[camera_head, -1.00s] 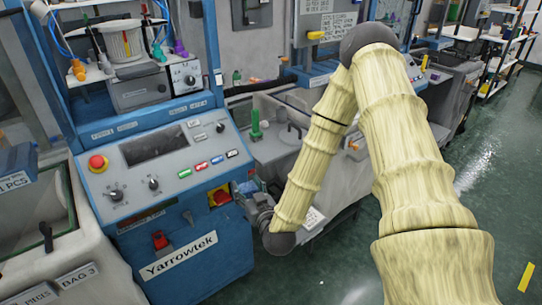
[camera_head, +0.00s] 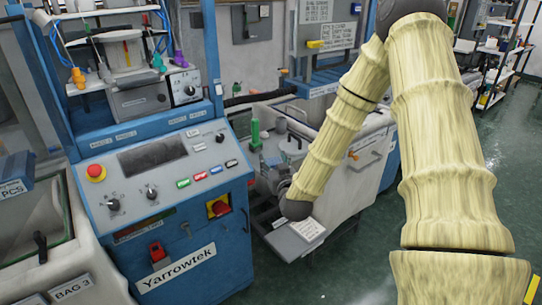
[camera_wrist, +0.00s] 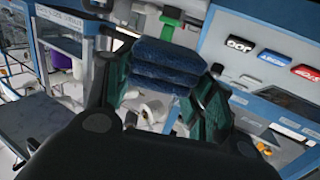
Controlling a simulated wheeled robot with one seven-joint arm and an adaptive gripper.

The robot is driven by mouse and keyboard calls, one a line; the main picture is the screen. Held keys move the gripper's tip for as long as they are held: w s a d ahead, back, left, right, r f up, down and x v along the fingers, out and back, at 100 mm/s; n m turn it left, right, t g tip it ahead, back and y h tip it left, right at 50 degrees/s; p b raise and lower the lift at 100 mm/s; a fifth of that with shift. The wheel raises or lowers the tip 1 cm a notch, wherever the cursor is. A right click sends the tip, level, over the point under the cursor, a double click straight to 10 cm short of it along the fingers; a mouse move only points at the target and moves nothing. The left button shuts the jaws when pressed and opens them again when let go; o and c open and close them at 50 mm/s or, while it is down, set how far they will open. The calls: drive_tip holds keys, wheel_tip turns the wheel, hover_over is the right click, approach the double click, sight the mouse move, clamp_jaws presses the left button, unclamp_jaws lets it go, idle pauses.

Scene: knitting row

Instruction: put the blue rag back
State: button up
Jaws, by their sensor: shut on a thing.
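The blue rag (camera_wrist: 168,66) is a dark blue folded stack in the wrist view, held between the two green-padded fingers of my gripper (camera_wrist: 166,88). The fingers are shut on it from both sides. In the head view my gripper (camera_head: 275,178) is beside the right side of the blue Yarrowtek machine (camera_head: 205,262), partly behind my own arm. The rag cannot be made out in the head view.
The machine's control panel (camera_head: 120,210) has knobs and a red button. Right of it is an open bin area with a green bottle (camera_head: 255,134) and a grey flap with a white label (camera_head: 306,230). Green floor (camera_head: 500,150) is free at right.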

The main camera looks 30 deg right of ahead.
drive_tip(key=p+x, duration=0.1)
drive_tip(key=x, duration=0.3)
drive_tip(key=d+p+x, duration=0.1)
drive_tip(key=x, duration=0.3)
drive_tip(key=d+x, duration=0.1)
drive_tip(key=x, duration=0.3)
drive_tip(key=shift+s+d+f+p, duration=0.1)
drive_tip(key=shift+s+f+p, duration=0.2)
drive_tip(key=shift+s+p, duration=0.1)
drive_tip(key=shift+f+p, duration=0.65)
drive_tip(key=shift+f, duration=1.05)
drive_tip(key=shift+f, duration=0.15)
drive_tip(key=o, duration=0.9)
drive_tip(key=shift+s, duration=0.1)
